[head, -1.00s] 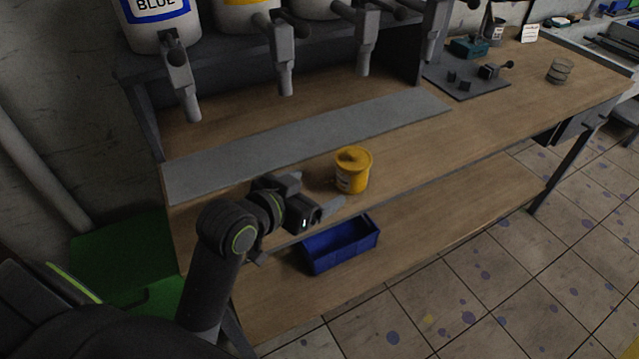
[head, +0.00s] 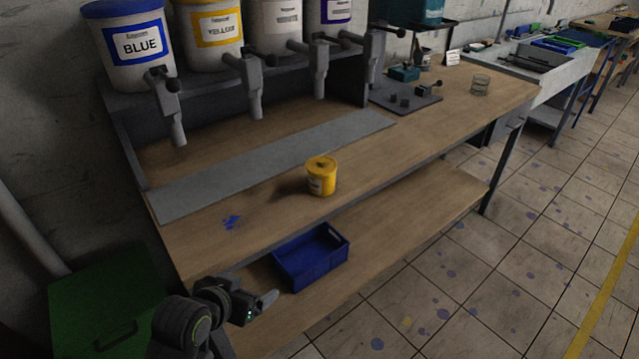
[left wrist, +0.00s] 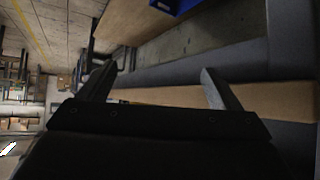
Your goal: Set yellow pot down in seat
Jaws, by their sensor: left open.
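The yellow pot (head: 321,177) stands upright on the wooden workbench (head: 420,130), near its front edge and in front of the grey strip (head: 280,161). My left gripper (head: 267,303) is low at the front left, below the bench top and well apart from the pot. Its two fingers are spread and empty in the left wrist view (left wrist: 160,92). No seat for the pot can be made out for certain. My right gripper is not in view.
Dispensers with taps stand on the back shelf, including a blue-labelled tub (head: 137,45) and a yellow-labelled tub (head: 211,35). A blue crate (head: 338,250) sits on the lower shelf. A green box (head: 105,305) stands at the left. Tiled floor is clear at the right.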

